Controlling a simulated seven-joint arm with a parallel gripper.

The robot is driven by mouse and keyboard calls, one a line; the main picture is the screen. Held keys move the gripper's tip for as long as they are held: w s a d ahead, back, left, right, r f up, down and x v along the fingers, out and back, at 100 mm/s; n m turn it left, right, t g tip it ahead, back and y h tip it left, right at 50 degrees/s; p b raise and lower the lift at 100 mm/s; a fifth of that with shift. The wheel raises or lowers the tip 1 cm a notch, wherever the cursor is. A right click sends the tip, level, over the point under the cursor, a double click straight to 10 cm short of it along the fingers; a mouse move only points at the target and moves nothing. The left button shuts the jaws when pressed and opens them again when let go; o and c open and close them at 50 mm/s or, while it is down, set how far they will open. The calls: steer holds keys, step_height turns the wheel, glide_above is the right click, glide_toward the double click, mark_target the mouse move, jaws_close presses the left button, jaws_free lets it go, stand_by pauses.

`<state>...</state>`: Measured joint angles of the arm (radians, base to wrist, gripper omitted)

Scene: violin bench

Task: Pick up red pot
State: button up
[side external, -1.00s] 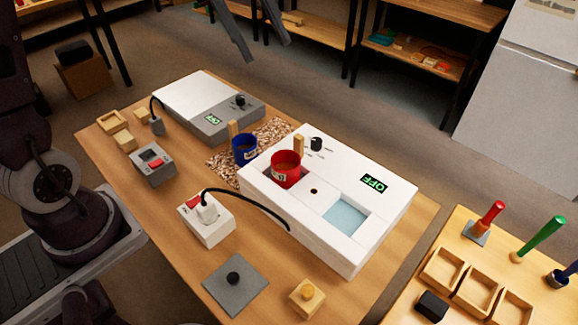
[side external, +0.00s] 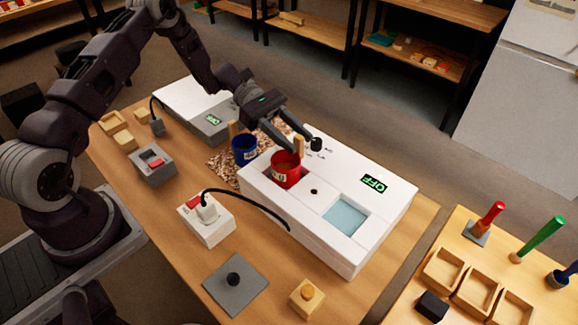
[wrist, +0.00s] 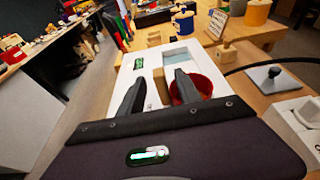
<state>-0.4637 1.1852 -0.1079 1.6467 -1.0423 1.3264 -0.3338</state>
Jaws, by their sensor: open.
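The red pot (side external: 284,172) sits upright in the left recess of the white heating unit (side external: 335,250). Its light wooden handle rises from the rim on the far side. My gripper (side external: 298,142) is open just above the pot's back rim, with its fingertips near the handle. I cannot tell whether they touch it. In the wrist view, my gripper (wrist: 157,85) shows two spread fingers with nothing held between them. The red pot (wrist: 208,86) is there behind the right finger, partly hidden.
A blue pot (side external: 244,150) stands close on the left, by a speckled mat (side external: 222,166).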

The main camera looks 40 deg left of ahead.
mark_target(303, 144)
steer(key=x, duration=0.4)
steer(key=shift+s+d+r, duration=0.1)
steer(key=shift+d, duration=0.2)
jaws_close()
stand_by(1.0)
